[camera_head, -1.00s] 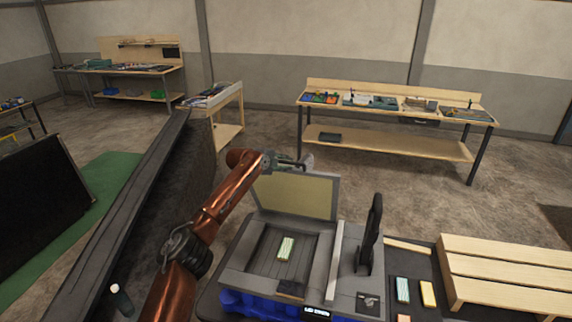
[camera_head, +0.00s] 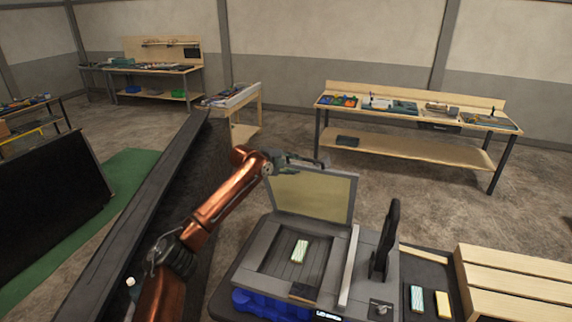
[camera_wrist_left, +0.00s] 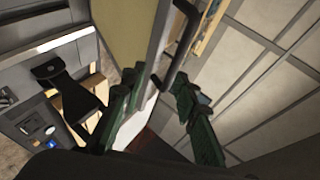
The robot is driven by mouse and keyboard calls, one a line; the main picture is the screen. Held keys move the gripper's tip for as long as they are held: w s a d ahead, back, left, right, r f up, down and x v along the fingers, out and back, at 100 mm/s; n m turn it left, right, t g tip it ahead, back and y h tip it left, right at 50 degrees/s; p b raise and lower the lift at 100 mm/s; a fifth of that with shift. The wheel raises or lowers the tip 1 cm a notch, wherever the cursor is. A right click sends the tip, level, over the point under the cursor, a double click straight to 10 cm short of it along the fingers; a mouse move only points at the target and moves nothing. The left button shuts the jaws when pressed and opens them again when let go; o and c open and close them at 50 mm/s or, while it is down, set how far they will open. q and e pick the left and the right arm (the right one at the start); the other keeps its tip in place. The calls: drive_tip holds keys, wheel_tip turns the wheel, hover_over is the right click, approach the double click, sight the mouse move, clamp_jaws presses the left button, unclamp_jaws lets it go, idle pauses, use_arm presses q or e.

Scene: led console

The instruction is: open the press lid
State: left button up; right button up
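The press lid (camera_head: 310,195), a framed yellowish panel, stands raised at the back of the grey press (camera_head: 262,258) in the head view. A green-striped block (camera_head: 299,250) lies in the press bed. My left gripper (camera_head: 312,162) is at the lid's top edge. In the left wrist view my left gripper's green fingers (camera_wrist_left: 160,105) are spread apart. The lid's edge and a black handle (camera_wrist_left: 178,45) show just beyond them. Whether a finger touches the lid is unclear. My right gripper is not in view.
A black upright lever-like part (camera_head: 385,240) stands on the console right of the bed. Striped and yellow blocks (camera_head: 443,304) lie further right, beside a slatted wooden stand (camera_head: 515,275). A workbench (camera_head: 415,105) stands at the back. Open floor lies behind the press.

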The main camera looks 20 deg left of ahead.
use_arm(q)
drive_tip(key=v, duration=0.5)
drive_tip(key=shift+s+a+r, duration=0.1)
drive_tip(key=shift+s+r, duration=0.1)
drive_tip(key=shift+s, duration=0.1)
drive_tip(key=shift+c, duration=0.5)
